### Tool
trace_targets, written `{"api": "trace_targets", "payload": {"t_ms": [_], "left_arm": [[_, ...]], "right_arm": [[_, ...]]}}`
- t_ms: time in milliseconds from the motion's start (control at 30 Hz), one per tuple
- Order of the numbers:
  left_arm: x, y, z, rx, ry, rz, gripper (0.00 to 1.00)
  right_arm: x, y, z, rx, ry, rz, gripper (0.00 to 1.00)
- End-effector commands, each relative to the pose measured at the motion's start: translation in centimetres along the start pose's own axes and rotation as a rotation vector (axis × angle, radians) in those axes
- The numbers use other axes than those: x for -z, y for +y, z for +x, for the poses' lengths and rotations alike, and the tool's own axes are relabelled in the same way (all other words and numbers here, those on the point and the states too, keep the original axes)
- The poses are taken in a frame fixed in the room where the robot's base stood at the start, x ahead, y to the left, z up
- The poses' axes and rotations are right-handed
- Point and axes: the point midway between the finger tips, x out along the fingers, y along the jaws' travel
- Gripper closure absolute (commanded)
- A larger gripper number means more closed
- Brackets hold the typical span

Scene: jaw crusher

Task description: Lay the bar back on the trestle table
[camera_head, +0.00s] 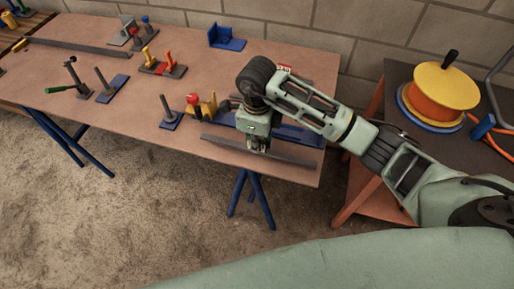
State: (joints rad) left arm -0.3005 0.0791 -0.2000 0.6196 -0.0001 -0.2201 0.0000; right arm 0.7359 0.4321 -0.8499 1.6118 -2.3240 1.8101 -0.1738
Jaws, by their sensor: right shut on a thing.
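The trestle table (95,105) has a brown top on blue legs and runs across the upper left and middle. A long dark grey bar (222,144) lies along the table's front edge near its right end, level with the tabletop or just above it; I cannot tell whether it touches. My right gripper (258,149) points down over the middle of this bar and is shut on it. The fingertips are small and partly hidden by the gripper body. A second long dark bar (75,47) lies at the table's left end. My left gripper is out of view.
A red-knobbed part (193,100), a yellow bracket (208,107) and blue plates (298,134) are close around my gripper. A blue angle piece (226,38) stands behind. A side table at right holds an orange-and-yellow reel (442,88).

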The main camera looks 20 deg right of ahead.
Motion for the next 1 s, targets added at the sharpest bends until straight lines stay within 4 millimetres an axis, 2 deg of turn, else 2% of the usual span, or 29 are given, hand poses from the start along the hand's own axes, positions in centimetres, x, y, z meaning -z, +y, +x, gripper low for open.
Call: {"api": "trace_targets", "payload": {"t_ms": [300,667,700,900,1000], "left_arm": [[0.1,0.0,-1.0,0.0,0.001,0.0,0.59],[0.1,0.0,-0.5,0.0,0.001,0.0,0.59],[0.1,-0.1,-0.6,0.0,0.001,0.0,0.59],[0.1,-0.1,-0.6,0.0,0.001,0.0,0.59],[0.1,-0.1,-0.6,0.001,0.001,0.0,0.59]], "right_arm": [[0.0,0.1,3.6,-0.003,0.0,0.0,1.0],[0.0,0.0,4.3,0.0,-0.001,-0.001,1.0],[0.1,0.0,4.3,-0.001,0.0,-0.001,0.86],[0.1,0.1,4.2,-0.001,0.001,0.0,0.69],[0.1,0.1,4.2,-0.001,0.001,-0.001,0.69]]}}
